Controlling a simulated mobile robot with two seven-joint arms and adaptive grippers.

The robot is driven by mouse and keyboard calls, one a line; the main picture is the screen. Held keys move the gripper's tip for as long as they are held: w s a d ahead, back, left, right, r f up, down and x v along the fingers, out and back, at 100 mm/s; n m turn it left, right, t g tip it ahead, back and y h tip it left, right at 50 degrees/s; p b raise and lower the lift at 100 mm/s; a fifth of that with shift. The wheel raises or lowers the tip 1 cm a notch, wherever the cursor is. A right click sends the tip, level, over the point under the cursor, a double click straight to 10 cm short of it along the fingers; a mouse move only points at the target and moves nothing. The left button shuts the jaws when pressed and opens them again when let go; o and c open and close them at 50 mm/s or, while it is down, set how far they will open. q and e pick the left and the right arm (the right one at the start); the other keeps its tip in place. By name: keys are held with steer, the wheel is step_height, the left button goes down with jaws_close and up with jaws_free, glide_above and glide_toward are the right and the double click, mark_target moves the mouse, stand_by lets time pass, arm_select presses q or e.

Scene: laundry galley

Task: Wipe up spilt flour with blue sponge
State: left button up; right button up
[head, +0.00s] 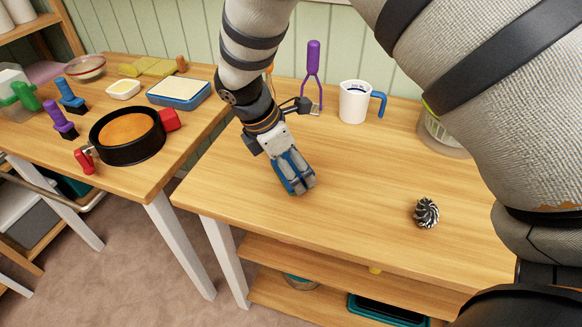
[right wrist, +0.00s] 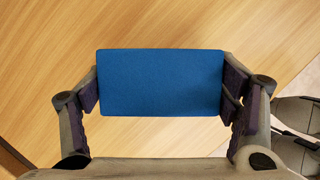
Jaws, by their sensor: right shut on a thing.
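My right gripper (head: 297,184) is low over the left front part of the near wooden table, its fingers pointing down. It is shut on the blue sponge (right wrist: 160,83), a flat rectangular block gripped by its two short ends between the pads in the right wrist view. In the head view only slivers of blue show around the fingers. I cannot tell whether the sponge touches the wood. No spilt flour shows in either view; the area under the gripper and sponge is hidden. My left gripper is not in view.
On the near table (head: 360,180) stand a white mug (head: 357,101) with a blue handle, a purple-handled masher (head: 313,60) and a dark striped whisk-like item (head: 426,212). A black pan (head: 127,137) stands on the left table, across a gap. The table's middle is clear.

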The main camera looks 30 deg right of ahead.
steer(key=shift+s+r, duration=0.1)
steer(key=shift+r, duration=0.5)
steer(key=shift+r+p, duration=0.3)
steer(key=shift+r, duration=1.15)
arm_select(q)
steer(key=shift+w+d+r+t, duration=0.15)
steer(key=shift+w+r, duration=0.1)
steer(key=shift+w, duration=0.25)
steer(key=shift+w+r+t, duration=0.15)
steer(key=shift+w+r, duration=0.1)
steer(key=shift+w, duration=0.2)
arm_select(e)
steer(key=shift+r, duration=1.15)
steer(key=shift+d, duration=0.1)
